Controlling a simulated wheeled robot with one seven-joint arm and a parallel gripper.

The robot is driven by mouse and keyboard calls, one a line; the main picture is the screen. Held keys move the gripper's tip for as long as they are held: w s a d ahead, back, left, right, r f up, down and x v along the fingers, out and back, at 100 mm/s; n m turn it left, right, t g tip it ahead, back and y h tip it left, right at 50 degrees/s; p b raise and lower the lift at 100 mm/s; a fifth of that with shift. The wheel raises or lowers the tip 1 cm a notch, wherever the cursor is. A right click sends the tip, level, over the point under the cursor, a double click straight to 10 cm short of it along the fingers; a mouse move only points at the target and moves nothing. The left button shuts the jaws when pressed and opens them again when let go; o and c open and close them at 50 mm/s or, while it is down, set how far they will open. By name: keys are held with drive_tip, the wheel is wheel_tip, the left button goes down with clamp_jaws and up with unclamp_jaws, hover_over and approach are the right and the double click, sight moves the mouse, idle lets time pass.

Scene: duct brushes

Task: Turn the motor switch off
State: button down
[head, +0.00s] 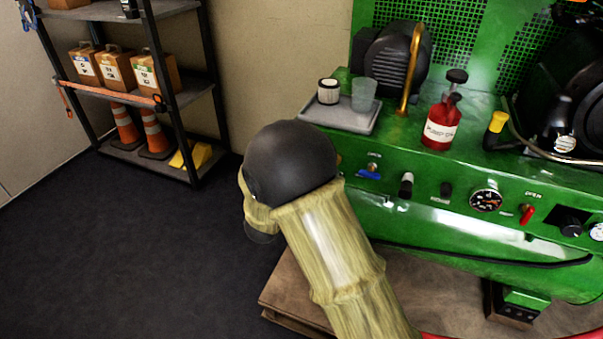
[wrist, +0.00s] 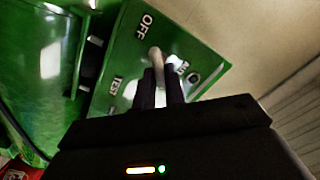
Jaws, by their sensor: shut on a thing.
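The motor switch shows in the wrist view as a pale lever (wrist: 155,54) on a green panel (wrist: 205,50). The panel has an OFF label above the lever, a TEST label to the left and another label to the right that I cannot read clearly. My gripper (wrist: 160,80) has its two dark fingers close together at the lever, shut on it, with the rounded pale tip showing beyond them. The lever's lower part is hidden by the fingers. In the head view my arm hides the gripper and the switch.
The green machine (head: 420,190) fills the right, with a red bottle (head: 441,128), a grey tray (head: 345,115) and a gauge (head: 486,200). A brown platform (head: 290,285) lies beneath it. A shelf rack (head: 180,85) stands at the upper left. The dark floor at lower left is clear.

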drive_tip(key=m+b, duration=0.8)
drive_tip(key=b, duration=0.1)
drive_tip(key=shift+f+m+b, duration=0.35)
drive_tip(key=shift+m+b, duration=0.05)
drive_tip(key=c, duration=1.5)
unclamp_jaws()
drive_tip(key=shift+r, duration=0.1)
drive_tip(key=shift+o, duration=0.2)
drive_tip(key=shift+s, duration=0.1)
drive_tip(key=p+v, duration=0.5)
drive_tip(key=v, duration=1.2)
drive_tip(key=shift+s, duration=0.15)
